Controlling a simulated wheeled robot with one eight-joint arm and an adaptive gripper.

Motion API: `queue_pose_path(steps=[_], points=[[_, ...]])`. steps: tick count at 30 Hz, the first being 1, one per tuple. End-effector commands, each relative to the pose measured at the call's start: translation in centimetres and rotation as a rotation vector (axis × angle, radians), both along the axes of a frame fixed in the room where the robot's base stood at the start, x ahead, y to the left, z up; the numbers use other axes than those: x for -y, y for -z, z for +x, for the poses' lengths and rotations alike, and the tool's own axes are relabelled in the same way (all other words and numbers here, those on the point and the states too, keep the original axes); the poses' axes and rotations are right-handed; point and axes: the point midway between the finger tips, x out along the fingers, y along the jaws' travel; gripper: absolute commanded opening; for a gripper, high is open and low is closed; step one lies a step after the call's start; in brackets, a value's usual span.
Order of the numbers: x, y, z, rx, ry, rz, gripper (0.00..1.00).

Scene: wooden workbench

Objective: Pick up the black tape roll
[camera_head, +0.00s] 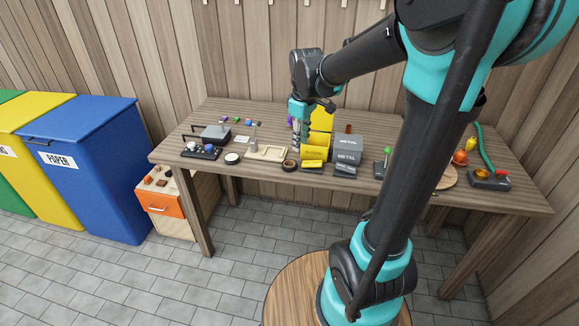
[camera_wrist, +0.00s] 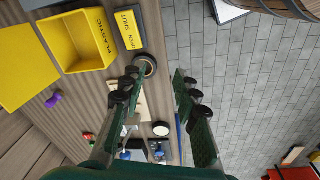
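The black tape roll (camera_head: 289,166) lies at the front edge of the workbench, left of the yellow box. In the wrist view the tape roll (camera_wrist: 151,60) shows as a dark ring just beyond my left finger's tip, which partly overlaps it. My gripper (camera_head: 299,146) points down over the bench, behind the roll in the head view. In the wrist view my gripper (camera_wrist: 160,75) has its two green fingers apart with nothing between them. I cannot tell its exact height above the bench.
Yellow bins (camera_head: 315,150) and grey metal-labelled bins (camera_head: 347,150) stand right of the roll. A wooden tray (camera_head: 268,153) and a white round disc (camera_head: 232,158) lie to its left. The bench's front edge is close to the roll, with tiled floor below.

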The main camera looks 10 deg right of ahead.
Motion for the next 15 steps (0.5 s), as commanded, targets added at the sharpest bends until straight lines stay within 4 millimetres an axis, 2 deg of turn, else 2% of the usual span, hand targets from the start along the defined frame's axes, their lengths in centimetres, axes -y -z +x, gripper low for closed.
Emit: queue_pose_path(steps=[1,3,8,11,15], points=[[-1.2,-1.1,1.6,-0.025,-0.085,-0.01,0.31],[-2.3,-2.3,3.0,-0.053,-0.186,-0.022,0.31],[-3.8,-3.7,4.6,-0.089,-0.319,-0.033,0.31],[-4.1,-3.4,4.9,-0.097,-0.342,-0.034,0.31],[-4.0,-1.3,4.8,-0.097,-0.343,-0.034,0.31]])
